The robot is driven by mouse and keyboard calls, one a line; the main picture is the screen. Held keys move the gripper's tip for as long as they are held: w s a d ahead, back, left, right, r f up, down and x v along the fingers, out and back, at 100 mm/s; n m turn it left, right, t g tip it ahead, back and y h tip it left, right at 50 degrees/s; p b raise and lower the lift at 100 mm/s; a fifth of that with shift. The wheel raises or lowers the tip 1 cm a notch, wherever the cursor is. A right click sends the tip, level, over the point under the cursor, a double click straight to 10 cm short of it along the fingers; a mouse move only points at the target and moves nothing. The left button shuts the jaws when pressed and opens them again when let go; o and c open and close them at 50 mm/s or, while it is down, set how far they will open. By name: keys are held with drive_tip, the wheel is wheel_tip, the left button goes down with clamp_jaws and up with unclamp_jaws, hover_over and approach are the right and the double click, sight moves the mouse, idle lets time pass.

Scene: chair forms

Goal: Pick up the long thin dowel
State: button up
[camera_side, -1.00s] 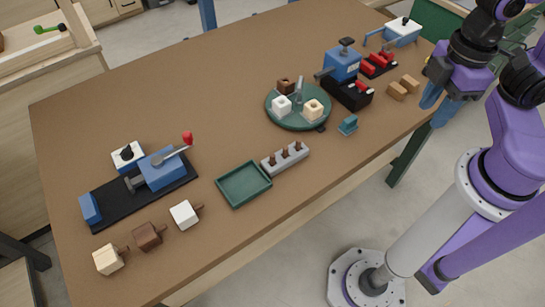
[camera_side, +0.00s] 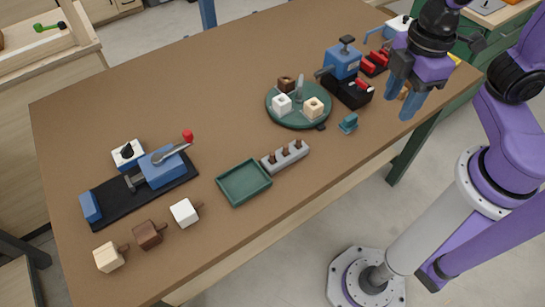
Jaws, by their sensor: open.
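A grey rack (camera_side: 287,160) near the table's front edge holds small brown pegs (camera_side: 285,150) standing upright. They are too small for me to tell which one is the long thin dowel. My gripper (camera_side: 402,98) is open and appears empty, pointing down over the right part of the table. It is well to the right of the rack and apart from it, and it partly hides the small tan blocks behind it.
A green round plate (camera_side: 297,121) with several cubes stands behind the rack. A green tray (camera_side: 244,184) lies left of it, and a small teal piece (camera_side: 348,124) to its right. A blue-and-black vise (camera_side: 162,168) stands at left. Cubes with pegs (camera_side: 148,235) lie at front left.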

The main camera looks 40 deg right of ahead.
drive_tip(key=w+a+f+n, duration=0.2)
drive_tip(key=w+a+n, duration=0.2)
drive_tip(key=w+a, duration=0.6)
drive_tip(key=n, duration=0.3)
hover_over(273, 153)
drive_tip(key=f, duration=1.4)
drive_tip(key=shift+w+d+f, duration=0.15)
drive_tip(key=shift+w+d, duration=0.05)
drive_tip(key=shift+s+a+f, duration=0.1)
drive_tip(key=shift+a+f, duration=0.05)
drive_tip(key=shift+f, duration=1.2)
drive_tip(key=shift+s+a+f, duration=0.1)
drive_tip(key=shift+f, duration=1.2)
clamp_jaws()
